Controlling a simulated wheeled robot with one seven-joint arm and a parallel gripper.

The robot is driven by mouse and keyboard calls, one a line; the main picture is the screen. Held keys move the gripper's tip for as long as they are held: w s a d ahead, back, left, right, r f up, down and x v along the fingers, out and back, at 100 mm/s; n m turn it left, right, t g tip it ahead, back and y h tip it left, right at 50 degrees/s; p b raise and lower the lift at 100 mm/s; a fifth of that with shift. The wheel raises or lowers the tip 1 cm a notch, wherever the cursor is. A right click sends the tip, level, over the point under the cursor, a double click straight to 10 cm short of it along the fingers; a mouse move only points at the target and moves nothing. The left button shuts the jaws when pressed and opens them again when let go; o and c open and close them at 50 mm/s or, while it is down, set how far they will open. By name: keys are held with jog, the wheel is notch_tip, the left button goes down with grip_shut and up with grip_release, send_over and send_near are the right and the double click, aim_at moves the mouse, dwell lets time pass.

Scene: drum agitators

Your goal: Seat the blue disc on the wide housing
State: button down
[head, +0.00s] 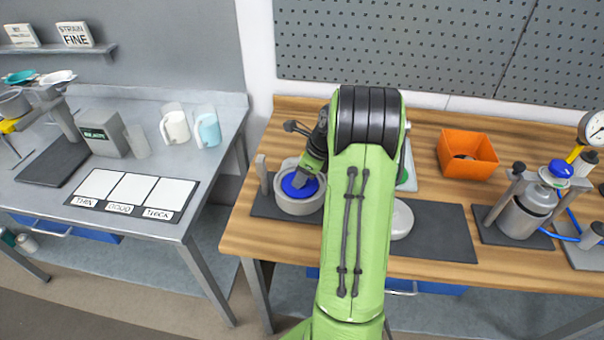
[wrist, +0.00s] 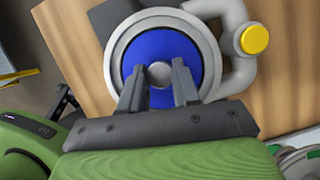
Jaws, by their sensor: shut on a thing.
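In the head view the blue disc (head: 291,189) lies at the mouth of the wide housing (head: 296,207) on the dark mat. The fingers cover part of the disc. Whether the disc rests fully down in the housing, I cannot tell. In the head view my gripper (head: 301,180) reaches it from above, partly behind my green arm.
A grey side pipe with a yellow cap (wrist: 255,39) joins the housing. An orange bin (head: 467,154) stands at the back right. A metal vessel with a blue top (head: 524,214) and a gauge (head: 594,125) stand further right. My arm hides the mat's middle.

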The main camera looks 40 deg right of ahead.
jog(key=shift+f, duration=0.25)
jog(key=shift+f, duration=0.35)
jog(key=shift+f+p, duration=0.15)
jog(key=shift+p, duration=0.4)
dwell(1.2)
jog(key=c, duration=0.7)
grip_release()
jog(key=shift+c, duration=0.2)
jog(key=p+v, duration=0.4)
jog(key=v, duration=1.1)
jog(key=shift+r, duration=0.35)
jog(key=shift+s, duration=0.15)
